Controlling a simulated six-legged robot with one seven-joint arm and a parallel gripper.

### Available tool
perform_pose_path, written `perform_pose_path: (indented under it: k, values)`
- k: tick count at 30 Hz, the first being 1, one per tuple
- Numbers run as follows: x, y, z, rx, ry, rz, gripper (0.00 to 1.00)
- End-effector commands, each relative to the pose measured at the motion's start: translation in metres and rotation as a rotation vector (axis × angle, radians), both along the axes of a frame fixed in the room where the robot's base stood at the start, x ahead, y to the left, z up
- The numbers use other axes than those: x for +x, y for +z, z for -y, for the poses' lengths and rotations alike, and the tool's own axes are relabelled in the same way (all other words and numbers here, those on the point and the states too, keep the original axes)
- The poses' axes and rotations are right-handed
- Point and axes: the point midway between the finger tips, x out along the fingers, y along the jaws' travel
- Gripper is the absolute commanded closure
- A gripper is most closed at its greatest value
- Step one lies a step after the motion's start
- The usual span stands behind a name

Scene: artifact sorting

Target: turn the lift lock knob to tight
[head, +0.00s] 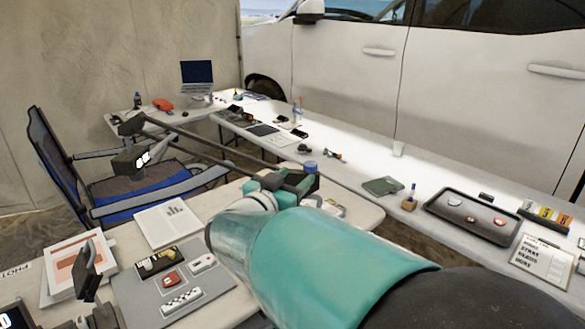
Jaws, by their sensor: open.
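My gripper (283,182) is at the far end of my teal and white arm, near the middle of the picture. It is small here and partly behind my own wrist. A dark boom (200,143) runs from a dark instrument head (130,160) at the left to a dark block beside my gripper. A small blue-topped round part (310,166) shows just beyond my gripper. I cannot make out which part is the lift lock knob, or its setting. I cannot tell whether my gripper touches anything there.
A near table holds a grey mat (205,298) with small objects, papers (168,223) and a tablet. A blue chair (130,200) stands behind it. A long white table (345,168) with a black tray (472,217) runs along a white vehicle (450,80).

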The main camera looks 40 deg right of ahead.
Motion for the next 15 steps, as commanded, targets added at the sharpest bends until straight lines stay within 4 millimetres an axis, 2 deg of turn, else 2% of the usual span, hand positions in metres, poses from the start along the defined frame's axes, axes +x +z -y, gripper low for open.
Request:
perform_pose_path:
  k: [1, 6, 10, 15]
  values:
    - [-0.004, 0.0, -0.012, -0.001, 0.004, 0.001, 0.49]
    - [-0.014, 0.0, -0.04, -0.001, 0.002, 0.001, 0.49]
    - [-0.019, 0.0, -0.05, 0.0, 0.0, 0.0, 0.49]
    - [-0.02, 0.0, -0.053, -0.001, -0.001, 0.0, 0.49]
